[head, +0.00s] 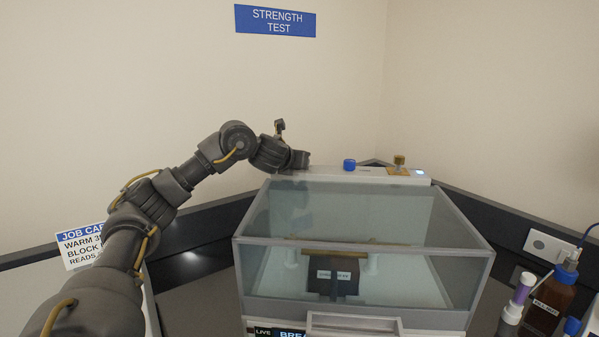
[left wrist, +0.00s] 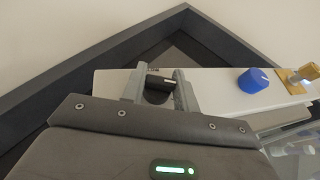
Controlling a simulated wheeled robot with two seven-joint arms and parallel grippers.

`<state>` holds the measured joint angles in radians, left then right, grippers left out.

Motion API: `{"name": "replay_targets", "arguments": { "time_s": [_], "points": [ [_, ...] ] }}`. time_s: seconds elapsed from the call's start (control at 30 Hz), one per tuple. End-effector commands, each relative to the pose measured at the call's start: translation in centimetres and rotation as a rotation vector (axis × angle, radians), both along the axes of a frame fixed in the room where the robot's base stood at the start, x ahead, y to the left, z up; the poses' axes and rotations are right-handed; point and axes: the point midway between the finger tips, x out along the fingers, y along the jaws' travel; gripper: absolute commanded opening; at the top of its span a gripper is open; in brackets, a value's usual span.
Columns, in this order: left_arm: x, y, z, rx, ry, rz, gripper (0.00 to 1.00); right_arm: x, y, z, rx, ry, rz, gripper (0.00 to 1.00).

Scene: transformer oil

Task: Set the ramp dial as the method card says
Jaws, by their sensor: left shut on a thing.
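My left gripper (head: 300,161) is at the left end of the pale strip along the back of the tester. In the left wrist view my left gripper (left wrist: 160,86) is shut on a black dial (left wrist: 158,82) with a white mark on top. In the head view this dial is hidden by the gripper. A blue dial (head: 349,164) stands to its right, also in the left wrist view (left wrist: 252,80), untouched. Any dial lettering is unreadable. A job card (head: 80,246) is at the left, partly covered by my arm. My right gripper is out of view.
A brass fitting (head: 399,163) stands at the strip's right end. The tester's clear lid (head: 355,215) is down over a labelled block inside. A blue STRENGTH TEST sign (head: 275,21) is on the wall.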

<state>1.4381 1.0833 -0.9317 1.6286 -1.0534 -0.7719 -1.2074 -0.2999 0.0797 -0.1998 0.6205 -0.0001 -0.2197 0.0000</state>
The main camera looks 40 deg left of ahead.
Motion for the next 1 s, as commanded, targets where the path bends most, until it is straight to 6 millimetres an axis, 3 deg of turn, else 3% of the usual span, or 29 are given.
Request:
{"name": "replay_targets", "arguments": {
  "time_s": [0.03, 0.1, 0.3, 0.67, 0.7, 0.83, 1.0],
  "points": [
    [-0.07, 0.28, -0.8, -0.004, -0.006, -0.045, 0.07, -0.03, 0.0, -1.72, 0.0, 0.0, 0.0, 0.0],
    [-0.05, 0.28, -0.45, -0.004, -0.004, -0.118, 0.07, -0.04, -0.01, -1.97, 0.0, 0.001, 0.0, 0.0],
    [-0.03, 0.16, -0.03, -0.001, -0.001, -0.248, 0.07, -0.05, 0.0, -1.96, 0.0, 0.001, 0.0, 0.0],
    [-0.04, 0.12, 0.11, 0.0, -0.003, -0.266, 0.07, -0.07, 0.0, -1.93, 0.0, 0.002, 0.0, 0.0],
    [-0.03, 0.11, 0.11, 0.0, -0.003, -0.266, 0.35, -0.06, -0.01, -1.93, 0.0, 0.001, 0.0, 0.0],
    [-0.01, 0.07, 0.08, 0.0, -0.003, -0.266, 0.51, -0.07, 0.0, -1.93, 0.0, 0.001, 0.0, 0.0],
    [0.04, 0.0, 0.06, 0.0, -0.003, -0.267, 0.51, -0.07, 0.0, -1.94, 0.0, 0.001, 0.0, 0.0]
  ]
}}
